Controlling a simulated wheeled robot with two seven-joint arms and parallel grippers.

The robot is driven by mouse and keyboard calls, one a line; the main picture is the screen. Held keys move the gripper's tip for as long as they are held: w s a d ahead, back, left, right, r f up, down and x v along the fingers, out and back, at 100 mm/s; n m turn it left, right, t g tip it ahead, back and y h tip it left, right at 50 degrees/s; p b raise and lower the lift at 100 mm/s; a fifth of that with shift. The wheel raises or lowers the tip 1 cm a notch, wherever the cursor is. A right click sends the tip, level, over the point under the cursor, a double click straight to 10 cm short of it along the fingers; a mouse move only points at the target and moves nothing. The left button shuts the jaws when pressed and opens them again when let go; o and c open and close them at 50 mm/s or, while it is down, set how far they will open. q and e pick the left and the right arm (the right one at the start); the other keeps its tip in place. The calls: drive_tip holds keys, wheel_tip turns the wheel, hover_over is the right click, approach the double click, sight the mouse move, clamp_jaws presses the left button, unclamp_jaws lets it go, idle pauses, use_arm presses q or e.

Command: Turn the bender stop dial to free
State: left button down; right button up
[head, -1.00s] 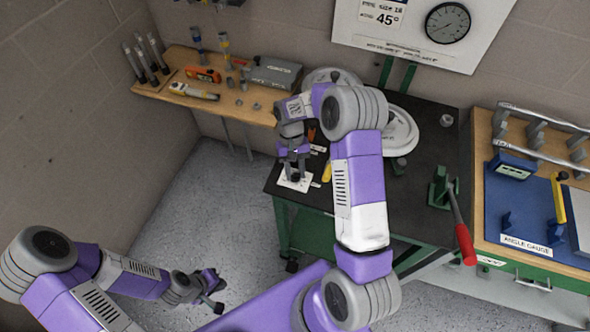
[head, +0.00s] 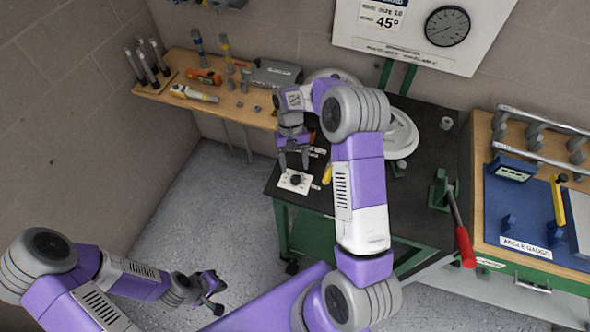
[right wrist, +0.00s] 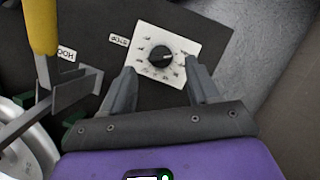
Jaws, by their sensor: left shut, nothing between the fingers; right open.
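The stop dial is a black knob (right wrist: 161,56) on a white plate (right wrist: 183,38) with markings around it. In the head view the dial plate (head: 292,187) lies on the front left corner of the dark bench top. My right gripper (right wrist: 160,82) is open. Its fingers are apart from the knob, pointing at the plate with the knob centred just beyond the tips. In the head view my right gripper (head: 293,165) is above the dial. The marking the knob points to is too small to read. My left gripper (head: 215,296) is shut and empty, low over the floor.
A yellow-handled tool (right wrist: 41,25) and a label reading STOP (right wrist: 119,40) are near the dial. The green-framed bench (head: 400,215) carries a red-handled lever (head: 464,245). A wooden shelf (head: 235,104) with tools is behind. A blue angle gauge mat (head: 527,212) is at right.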

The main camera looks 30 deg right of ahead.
use_arm(q)
drive_tip(key=shift+r, duration=0.2)
use_arm(e)
drive_tip(key=shift+v, duration=1.8)
